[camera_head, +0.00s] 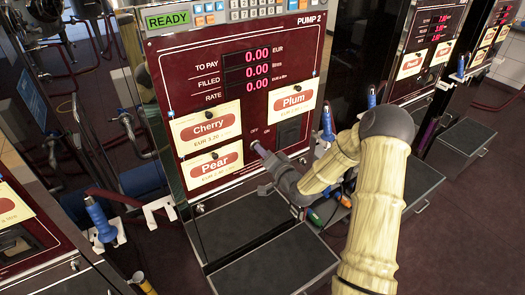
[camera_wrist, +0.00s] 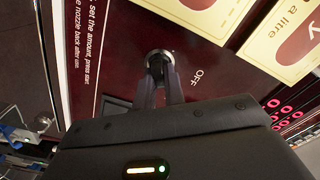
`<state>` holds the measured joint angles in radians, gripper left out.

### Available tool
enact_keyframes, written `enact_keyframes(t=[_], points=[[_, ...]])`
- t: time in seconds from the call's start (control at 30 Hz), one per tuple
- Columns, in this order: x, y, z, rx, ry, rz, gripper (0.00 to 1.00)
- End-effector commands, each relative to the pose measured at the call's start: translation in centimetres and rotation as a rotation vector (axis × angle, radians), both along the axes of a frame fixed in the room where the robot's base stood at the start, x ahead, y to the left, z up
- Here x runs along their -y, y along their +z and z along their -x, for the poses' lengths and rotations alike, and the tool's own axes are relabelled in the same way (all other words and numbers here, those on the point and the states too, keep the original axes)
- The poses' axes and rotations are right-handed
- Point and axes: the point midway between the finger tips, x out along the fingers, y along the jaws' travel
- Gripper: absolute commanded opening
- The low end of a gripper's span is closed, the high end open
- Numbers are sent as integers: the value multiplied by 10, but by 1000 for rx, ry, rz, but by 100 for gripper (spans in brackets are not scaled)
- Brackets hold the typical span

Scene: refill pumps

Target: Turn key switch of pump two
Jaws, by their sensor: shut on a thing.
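Pump two (camera_head: 240,62) is the dark red panel labelled PUMP 2 in the head view, with a green READY display (camera_head: 167,20) and red digits at zero. Its key switch (camera_wrist: 157,58) shows in the wrist view as a round dark knob with a metal rim, beside the label OFF. My gripper (camera_head: 258,148) is at the lower middle of the panel, between the Pear and Plum cards. In the wrist view my gripper (camera_wrist: 160,75) has its two fingers shut on the key switch. The fingers partly hide the switch in the head view.
Cards for Cherry (camera_head: 207,126), Pear (camera_head: 214,163) and Plum (camera_head: 293,97) are on the panel around my gripper. A blue-handled nozzle (camera_head: 327,122) is right of the panel, and another (camera_head: 99,218) is at left. A dark box (camera_head: 277,262) juts out below. Open floor lies at right.

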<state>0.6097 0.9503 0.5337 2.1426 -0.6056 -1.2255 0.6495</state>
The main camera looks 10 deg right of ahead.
Motion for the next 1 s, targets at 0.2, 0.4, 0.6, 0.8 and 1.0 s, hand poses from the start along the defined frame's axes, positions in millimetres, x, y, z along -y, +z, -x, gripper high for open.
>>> enact_keyframes(t=[0.2,0.4,0.6,0.8,1.0], points=[[2,-1,0,-36,-5,-90,0],[3,-2,0,-47,-5,-121,0],[3,-2,0,-49,-5,-125,0],[3,-2,0,-49,-6,-125,21],[2,-1,0,-47,-4,-123,33]])
